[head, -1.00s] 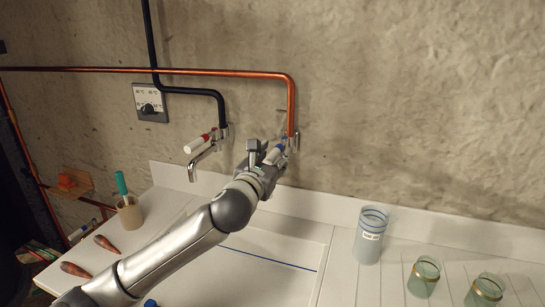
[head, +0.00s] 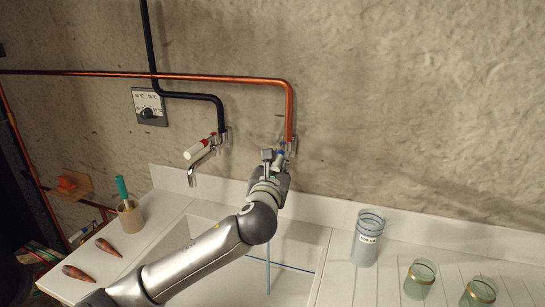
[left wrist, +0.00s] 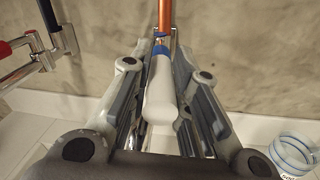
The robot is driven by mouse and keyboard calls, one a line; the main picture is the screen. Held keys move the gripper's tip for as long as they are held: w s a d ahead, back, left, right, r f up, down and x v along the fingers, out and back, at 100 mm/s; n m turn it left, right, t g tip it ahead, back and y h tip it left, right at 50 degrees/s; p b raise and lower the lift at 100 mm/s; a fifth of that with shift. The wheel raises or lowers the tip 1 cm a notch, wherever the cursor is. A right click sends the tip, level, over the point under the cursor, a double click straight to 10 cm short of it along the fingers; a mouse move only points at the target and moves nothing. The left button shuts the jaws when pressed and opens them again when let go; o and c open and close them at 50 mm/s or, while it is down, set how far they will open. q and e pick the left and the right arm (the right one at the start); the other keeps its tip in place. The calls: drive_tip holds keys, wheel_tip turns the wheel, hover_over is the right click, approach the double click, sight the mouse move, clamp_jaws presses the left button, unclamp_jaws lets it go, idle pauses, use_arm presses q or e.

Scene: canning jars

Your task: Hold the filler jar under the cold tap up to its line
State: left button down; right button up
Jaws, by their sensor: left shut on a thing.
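My left gripper (head: 275,161) is shut on the white, blue-ringed lever of the cold tap below the copper pipe. In the left wrist view the lever (left wrist: 160,95) lies between the fingers. A thin pale-blue stream of water (head: 267,270) falls into the white sink below; the spout is hidden behind my gripper. The filler jar (head: 367,243), tall and clear bluish with blue bands and a white label, stands upright on the drainboard right of the sink, apart from the stream. Part of it shows in the left wrist view (left wrist: 296,152). My right gripper is out of view.
Two small green jars (head: 420,279) (head: 480,293) stand right of the filler jar.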

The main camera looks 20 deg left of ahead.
use_arm(q)
drive_tip(key=shift+d+f+n+y, duration=0.1)
drive_tip(key=shift+d+n+y, duration=0.2)
drive_tip(key=shift+n+y, duration=0.15)
drive_tip(key=c, duration=1.3)
unclamp_jaws()
drive_tip(key=s+d, duration=0.2)
drive_tip(key=s, duration=0.9)
drive_tip(key=shift+s, duration=0.4)
